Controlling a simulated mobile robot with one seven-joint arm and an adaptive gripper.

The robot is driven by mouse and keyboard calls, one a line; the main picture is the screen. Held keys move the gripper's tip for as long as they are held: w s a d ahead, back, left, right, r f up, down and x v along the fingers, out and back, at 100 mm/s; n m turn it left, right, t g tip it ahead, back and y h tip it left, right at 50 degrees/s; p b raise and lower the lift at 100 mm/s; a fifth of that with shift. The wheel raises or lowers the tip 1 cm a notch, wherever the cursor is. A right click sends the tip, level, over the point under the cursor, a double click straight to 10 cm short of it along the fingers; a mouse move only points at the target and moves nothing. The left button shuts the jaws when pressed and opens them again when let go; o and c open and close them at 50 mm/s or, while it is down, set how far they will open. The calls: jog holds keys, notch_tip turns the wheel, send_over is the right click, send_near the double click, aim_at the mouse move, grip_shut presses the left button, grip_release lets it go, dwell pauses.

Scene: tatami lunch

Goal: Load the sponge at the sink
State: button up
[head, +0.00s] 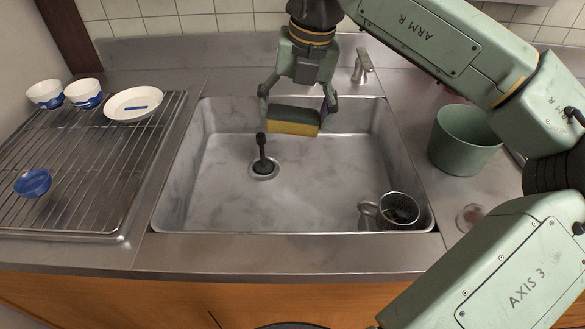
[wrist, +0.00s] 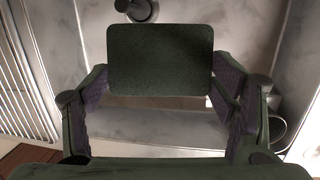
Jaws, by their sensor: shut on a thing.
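The sponge (head: 293,127), yellow below and dark green on top, is held between the fingers of my gripper (head: 297,108) in the head view. It hangs level over the back part of the sink (head: 290,195), apart from the sink floor as far as I can tell. In the wrist view the sponge's dark green face (wrist: 160,60) lies between the two fingers of my gripper (wrist: 160,90). The sink is steel, with a drain and a black upright plug (head: 262,155) on its floor. The tap (head: 362,66) stands behind the sink at the right.
A metal mug (head: 399,210) stands in the sink's front right corner. A wire rack (head: 90,170) at left holds two cups, a white dish (head: 134,103) and a blue bowl (head: 33,183).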

aim_at(291, 113)
jog(key=shift+r, duration=0.15)
jog(key=shift+r+p, duration=1.35)
jog(key=shift+r, duration=0.6)
jog(key=shift+s+f, duration=0.15)
